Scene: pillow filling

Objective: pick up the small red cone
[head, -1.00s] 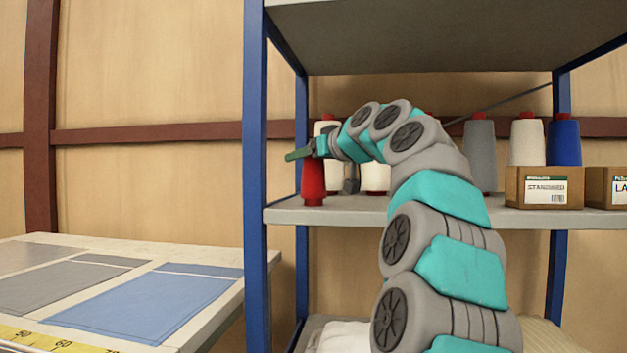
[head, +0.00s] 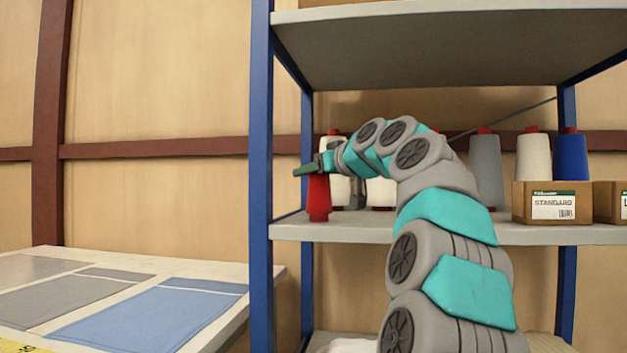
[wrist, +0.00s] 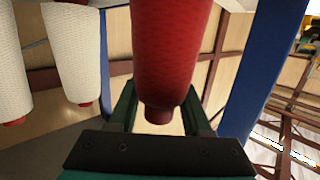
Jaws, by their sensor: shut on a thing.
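The small red cone (head: 318,198) is upright at the left end of the shelf, near the blue front post. My gripper (head: 306,170) reaches it from the right and is shut around its upper end. In the wrist view the red cone (wrist: 175,50) fills the space between the two green fingers (wrist: 158,106). The head view does not clearly show whether its base touches the shelf board (head: 345,227).
White cones (head: 336,185) stand behind the red one, partly hidden by my arm. Grey (head: 486,170), white (head: 533,165) and blue (head: 571,160) cones stand at the right, behind a cardboard box (head: 548,203). A cutting table (head: 250,275) is at the left.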

